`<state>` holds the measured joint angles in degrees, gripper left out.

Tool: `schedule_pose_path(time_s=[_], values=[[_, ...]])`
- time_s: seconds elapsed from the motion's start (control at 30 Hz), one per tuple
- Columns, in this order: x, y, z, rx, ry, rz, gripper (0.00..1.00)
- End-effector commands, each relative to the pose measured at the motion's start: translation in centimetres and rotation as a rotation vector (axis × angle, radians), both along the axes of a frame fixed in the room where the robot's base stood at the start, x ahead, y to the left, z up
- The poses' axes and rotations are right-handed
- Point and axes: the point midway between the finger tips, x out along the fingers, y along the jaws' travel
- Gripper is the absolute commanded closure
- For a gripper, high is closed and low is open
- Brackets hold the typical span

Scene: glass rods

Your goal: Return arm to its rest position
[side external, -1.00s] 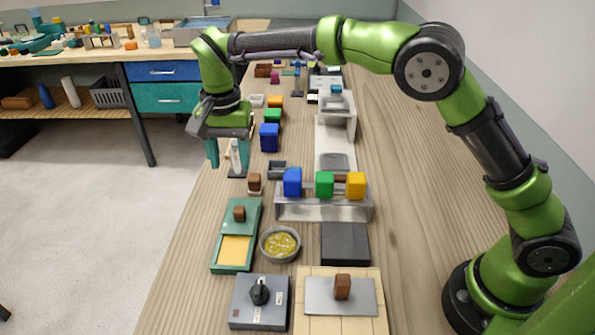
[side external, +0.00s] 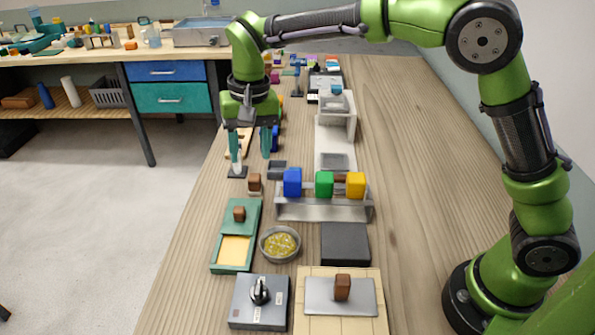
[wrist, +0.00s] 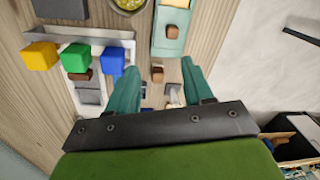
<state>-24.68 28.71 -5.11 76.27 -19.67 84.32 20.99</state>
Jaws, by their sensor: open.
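My gripper (side external: 250,155) hangs over the left side of the wooden bench in the side view, fingers pointing down. Its two teal fingers are apart with nothing seen between them. They also show spread in the wrist view (wrist: 160,85), over the bench. My arm reaches across from its base at the lower right, with the elbow high.
A grey rack (side external: 322,210) bears blue (side external: 292,182), green (side external: 324,184) and yellow (side external: 355,185) blocks. A green tray (side external: 217,252), a bowl (side external: 279,245) and a knob box (side external: 248,310) stand in front. The bench's right side (side external: 410,200) is clear.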

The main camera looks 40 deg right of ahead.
Motion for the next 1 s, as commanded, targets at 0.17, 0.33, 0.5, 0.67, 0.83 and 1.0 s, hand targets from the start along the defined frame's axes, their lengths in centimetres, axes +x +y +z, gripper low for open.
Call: schedule_pose_path(time_s=[0.17, 0.33, 0.5, 0.67, 0.83, 1.0], values=[[-4.9, -4.6, 2.9, 0.07, -0.109, 0.112, 0.49], [-10.2, -8.4, 4.4, 0.106, -0.236, 0.172, 0.49], [-15.8, -11.5, 4.6, 0.112, -0.368, 0.188, 0.49], [-20.0, -13.5, 4.0, 0.101, -0.476, 0.161, 0.49], [-22.1, -14.7, 4.3, 0.092, -0.546, 0.111, 0.49], [-22.3, -15.3, 5.3, 0.082, -0.588, 0.089, 0.49]])
